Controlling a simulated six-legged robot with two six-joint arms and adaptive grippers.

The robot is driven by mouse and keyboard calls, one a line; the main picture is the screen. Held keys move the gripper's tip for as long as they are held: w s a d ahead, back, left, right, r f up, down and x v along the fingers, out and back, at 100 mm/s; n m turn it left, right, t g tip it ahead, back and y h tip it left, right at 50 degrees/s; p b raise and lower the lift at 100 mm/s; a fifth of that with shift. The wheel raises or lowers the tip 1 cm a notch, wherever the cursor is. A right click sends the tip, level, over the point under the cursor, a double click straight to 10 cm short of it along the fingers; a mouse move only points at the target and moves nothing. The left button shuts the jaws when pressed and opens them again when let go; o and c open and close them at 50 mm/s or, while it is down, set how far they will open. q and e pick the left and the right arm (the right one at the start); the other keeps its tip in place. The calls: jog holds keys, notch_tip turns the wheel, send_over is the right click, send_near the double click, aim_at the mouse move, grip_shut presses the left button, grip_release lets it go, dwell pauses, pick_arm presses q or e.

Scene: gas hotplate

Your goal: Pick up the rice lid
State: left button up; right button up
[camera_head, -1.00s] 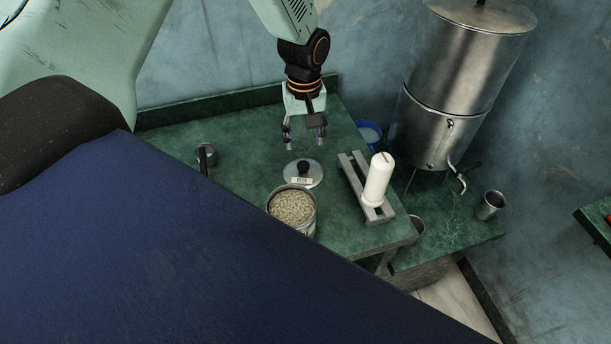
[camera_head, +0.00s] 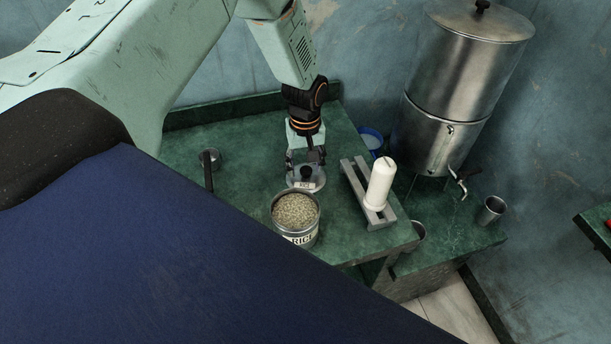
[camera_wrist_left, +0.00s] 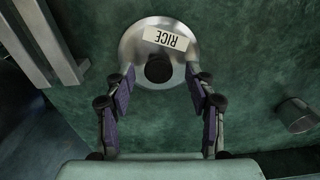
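The rice lid (camera_head: 311,184) is a round metal disc with a dark knob and a white label, lying on the green counter just behind the rice pot. In the left wrist view the lid (camera_wrist_left: 136,47) reads RICE upside down. My left gripper (camera_head: 306,165) is right over the lid. In the left wrist view its fingers (camera_wrist_left: 158,85) are open, one on each side of the black knob, with a gap on both sides. The rice pot (camera_head: 296,212) is full of grain and stands open in front of the lid. My right gripper is not in view.
A white cylinder (camera_head: 380,184) stands on a grey slatted rack (camera_head: 354,179) to the right. A small pan (camera_head: 211,158) sits to the left. A large metal urn (camera_head: 440,120) and a cup (camera_head: 491,210) are further right. Green counter (camera_head: 245,180) is clear left of the pot.

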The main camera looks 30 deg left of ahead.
pick_arm(q)
jog(key=shift+w+f, duration=0.1)
jog(key=shift+w, duration=0.1)
jog(key=c, duration=0.4)
jog(key=shift+s, duration=0.15)
jog(key=c, duration=0.6)
jog(key=shift+c, duration=0.6)
